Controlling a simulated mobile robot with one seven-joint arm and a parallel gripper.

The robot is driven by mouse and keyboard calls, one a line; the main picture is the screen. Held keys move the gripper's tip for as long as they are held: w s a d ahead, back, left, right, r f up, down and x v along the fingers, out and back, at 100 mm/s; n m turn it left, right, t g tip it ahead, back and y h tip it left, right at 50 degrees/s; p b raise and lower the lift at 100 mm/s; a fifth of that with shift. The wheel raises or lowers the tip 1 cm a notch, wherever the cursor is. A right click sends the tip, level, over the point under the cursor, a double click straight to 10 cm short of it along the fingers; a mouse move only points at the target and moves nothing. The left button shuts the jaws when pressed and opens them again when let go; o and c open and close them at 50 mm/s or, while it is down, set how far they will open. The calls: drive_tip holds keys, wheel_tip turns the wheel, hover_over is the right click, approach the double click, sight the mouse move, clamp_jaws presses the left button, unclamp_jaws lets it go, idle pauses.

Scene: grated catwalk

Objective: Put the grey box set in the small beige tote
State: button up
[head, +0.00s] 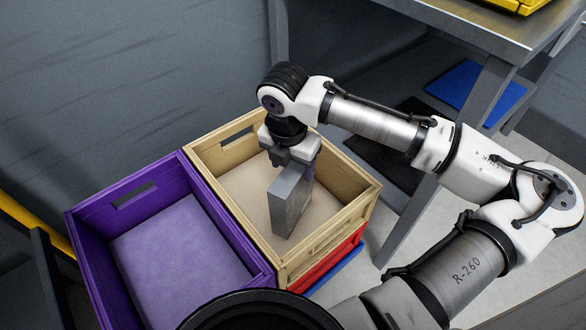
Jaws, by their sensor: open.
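The grey box set (291,207) is a flat grey block, upright and slightly tilted, inside the outline of the small beige tote (230,141). Its lower end appears at or near the tote's pale floor; I cannot tell whether it touches. My gripper (291,163) is over the tote, pointing down, with its jaws open right at the top of the box. The fingertips are partly hidden by the box and the gripper body, so contact with the box is unclear.
An empty purple tote (93,210) stands directly left of the beige one. A red crate (332,264) is under the beige tote. A metal table (490,28) with a yellow container (497,4) is at upper right. A blue mat (474,88) lies on the floor.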

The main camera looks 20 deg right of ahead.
drive_tip(key=r, duration=0.2)
drive_tip(key=r+p, duration=0.1)
drive_tip(key=r, duration=0.1)
drive_tip(key=r+p, duration=0.1)
drive_tip(key=r, duration=0.2)
drive_tip(key=shift+s+a, duration=0.3)
drive_tip(key=shift+a, duration=0.05)
